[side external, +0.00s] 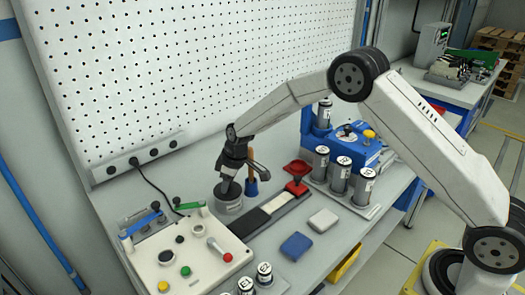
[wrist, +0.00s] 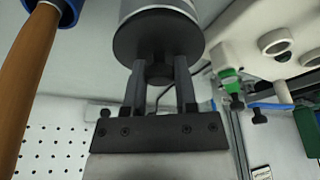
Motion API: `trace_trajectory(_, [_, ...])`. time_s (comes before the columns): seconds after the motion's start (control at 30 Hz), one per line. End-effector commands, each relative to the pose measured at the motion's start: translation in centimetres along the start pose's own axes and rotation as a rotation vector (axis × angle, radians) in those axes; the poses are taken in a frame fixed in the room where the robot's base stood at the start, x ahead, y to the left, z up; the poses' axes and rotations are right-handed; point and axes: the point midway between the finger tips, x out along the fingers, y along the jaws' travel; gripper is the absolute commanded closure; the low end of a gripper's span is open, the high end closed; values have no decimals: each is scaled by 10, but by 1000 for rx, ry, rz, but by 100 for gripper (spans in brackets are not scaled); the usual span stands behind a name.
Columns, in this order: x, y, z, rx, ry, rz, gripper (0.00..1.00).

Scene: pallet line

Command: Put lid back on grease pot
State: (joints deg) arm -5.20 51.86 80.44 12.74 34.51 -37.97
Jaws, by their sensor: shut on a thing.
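The grease pot (side external: 229,207) is a short grey cylinder standing on the bench below the pegboard. My gripper (side external: 228,184) points down right over it. In the wrist view the two fingers of my gripper (wrist: 159,80) are shut on the knob of a dark round lid (wrist: 157,35). The grey side of the pot (wrist: 155,5) shows directly behind the lid. The lid looks level with the pot and lined up with its mouth. I cannot tell whether it fully touches the rim.
A wooden-handled tool in a blue holder (side external: 252,188) stands close right of the pot. A control panel (side external: 185,258) lies to the left front. A red funnel-shaped part (side external: 297,170), a blue block (side external: 296,246), a white block (side external: 323,220) and several cans stand to the right.

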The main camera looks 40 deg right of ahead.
Motion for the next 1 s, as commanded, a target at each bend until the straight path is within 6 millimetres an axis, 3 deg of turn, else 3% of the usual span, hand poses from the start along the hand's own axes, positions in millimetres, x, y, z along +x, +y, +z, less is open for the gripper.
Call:
trace_trajectory(0.83, [1, 0, 0, 0, 0, 0, 100])
trace_trajectory(0.87, [1, 0, 0, 0, 0, 0, 61])
trace_trajectory(0.97, [1, 0, 0, 0, 0, 0, 29])
trace_trajectory(1.0, [1, 0, 0, 0, 0, 0, 23])
